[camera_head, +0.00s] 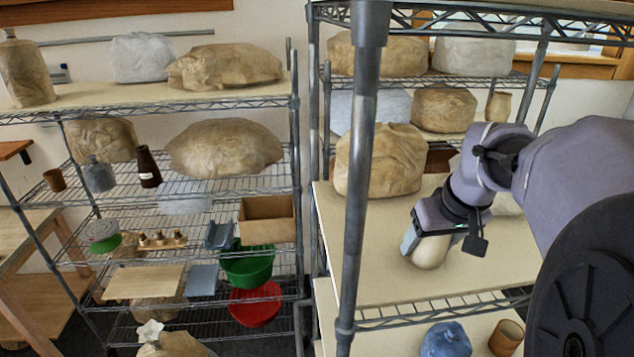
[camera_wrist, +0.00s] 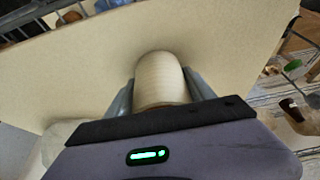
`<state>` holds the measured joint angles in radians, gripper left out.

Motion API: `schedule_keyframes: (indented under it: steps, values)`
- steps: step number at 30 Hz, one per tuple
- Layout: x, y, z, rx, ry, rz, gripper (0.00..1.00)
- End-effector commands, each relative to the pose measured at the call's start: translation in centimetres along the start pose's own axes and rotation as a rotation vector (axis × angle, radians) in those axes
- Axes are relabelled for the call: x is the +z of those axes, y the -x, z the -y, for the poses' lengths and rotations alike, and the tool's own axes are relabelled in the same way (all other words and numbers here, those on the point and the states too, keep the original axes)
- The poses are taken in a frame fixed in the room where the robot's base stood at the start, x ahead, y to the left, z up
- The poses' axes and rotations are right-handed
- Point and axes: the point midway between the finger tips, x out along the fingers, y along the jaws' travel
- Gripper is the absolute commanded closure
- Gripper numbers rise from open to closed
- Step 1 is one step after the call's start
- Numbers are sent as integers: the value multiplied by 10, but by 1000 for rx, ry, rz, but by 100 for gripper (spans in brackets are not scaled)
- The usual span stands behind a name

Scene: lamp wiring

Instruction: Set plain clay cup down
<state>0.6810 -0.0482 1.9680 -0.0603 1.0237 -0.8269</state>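The plain clay cup (camera_wrist: 160,80) is a pale cream, rounded piece. It sits between the two grey fingers of my gripper (camera_wrist: 160,88), which look closed against its sides. In the head view the cup (camera_head: 430,253) shows below my gripper (camera_head: 411,241), over the cream board of the right rack. It lies at or very near the board surface; I cannot tell whether it touches. Part of the cup is hidden by the fingers and the gripper body.
The cream shelf board (camera_head: 375,265) has free room in front of and left of the cup. A large wrapped bundle (camera_head: 380,160) stands behind. A metal rack post (camera_head: 362,180) rises at the left front. A blue bundle (camera_head: 446,340) and a brown pot (camera_head: 506,337) sit below.

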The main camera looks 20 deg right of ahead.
Motion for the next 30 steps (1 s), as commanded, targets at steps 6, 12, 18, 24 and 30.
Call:
schedule_keyframes:
  steps: [6, 12, 18, 24, 30]
  values:
    - [0, 0, 0, 0, 0, 0, 18]
    - [-2, 5, 0, 0, 0, 0, 18]
    - [-3, 46, -1, 2, -1, -4, 18]
    - [-2, 76, 0, 0, -1, -1, 18]
    - [-1, 79, 0, 0, 0, 0, 18]
